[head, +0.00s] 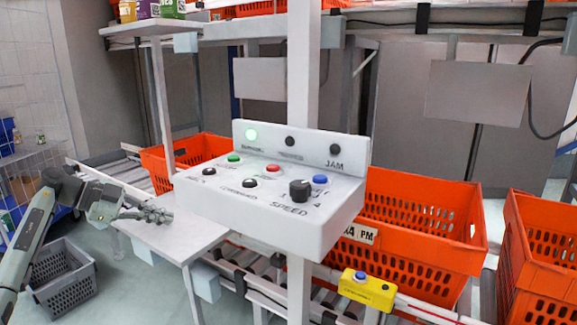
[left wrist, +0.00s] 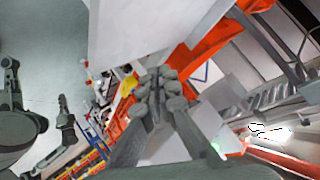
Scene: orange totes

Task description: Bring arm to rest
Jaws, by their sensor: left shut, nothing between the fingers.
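My left gripper (head: 157,214) comes in from the left in the head view, over a small white side table (head: 180,236). It is shut and empty, left of the white control box (head: 330,215). In the left wrist view the closed fingers of the left gripper (left wrist: 157,88) point away from the camera, with nothing between them. My right gripper is not seen in the head view.
Orange totes stand behind the box (head: 415,215), at the right edge (head: 540,255) and at the back left (head: 200,149). A yellow button box (head: 368,290) sits on the front rail. A grey crate (head: 64,284) is on the floor at lower left. A white post rises behind the control box.

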